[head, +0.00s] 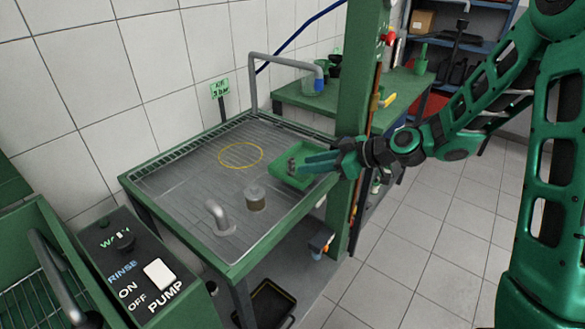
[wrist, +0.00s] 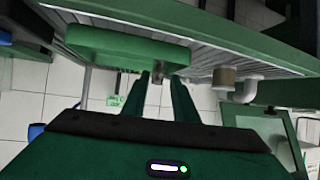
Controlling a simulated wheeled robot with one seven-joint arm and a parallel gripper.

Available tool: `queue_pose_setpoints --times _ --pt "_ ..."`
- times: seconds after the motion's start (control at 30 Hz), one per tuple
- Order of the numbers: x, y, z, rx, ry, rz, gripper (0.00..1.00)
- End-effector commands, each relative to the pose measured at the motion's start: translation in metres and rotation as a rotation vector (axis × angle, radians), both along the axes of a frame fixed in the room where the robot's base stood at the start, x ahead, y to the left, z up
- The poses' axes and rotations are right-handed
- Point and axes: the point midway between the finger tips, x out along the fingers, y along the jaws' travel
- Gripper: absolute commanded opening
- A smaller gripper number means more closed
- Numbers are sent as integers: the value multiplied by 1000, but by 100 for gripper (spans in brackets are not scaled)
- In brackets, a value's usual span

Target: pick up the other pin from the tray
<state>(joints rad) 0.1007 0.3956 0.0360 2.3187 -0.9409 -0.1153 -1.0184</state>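A small green tray (head: 292,181) sits at the right corner of the wash table; its green side also shows in the wrist view (wrist: 115,46). A small grey pin-like part (head: 291,166) is at the tray, close to my fingertips. My gripper (head: 304,163) reaches in from the right over the tray. In the wrist view my gripper (wrist: 162,82) has its two fingers apart, with a grey piece (wrist: 157,76) showing between or just beyond the tips. I cannot tell whether the fingers touch it. The tray's inside is hidden in the wrist view.
The wash table (head: 190,185) carries a bent grey pipe (head: 220,216), a short cylinder (head: 255,197) and a yellow ring mark (head: 241,155). A green post (head: 355,110) stands close beside my gripper. A pump control panel (head: 130,265) is at front left.

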Motion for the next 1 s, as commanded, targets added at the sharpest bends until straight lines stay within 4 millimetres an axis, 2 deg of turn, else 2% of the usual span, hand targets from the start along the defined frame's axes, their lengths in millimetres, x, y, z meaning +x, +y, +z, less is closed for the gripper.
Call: queue_pose_setpoints --times 0.17,0.4,0.67,0.7,0.8,1.0 --pt "6 11 -5 0 1 2 26" --pt "21 37 -18 0 2 3 26" --pt "24 41 -21 0 0 -1 26" --pt "24 41 -21 -1 1 -1 24" --pt "24 41 -21 -1 1 -1 0" --pt "24 41 -21 0 0 -1 0"
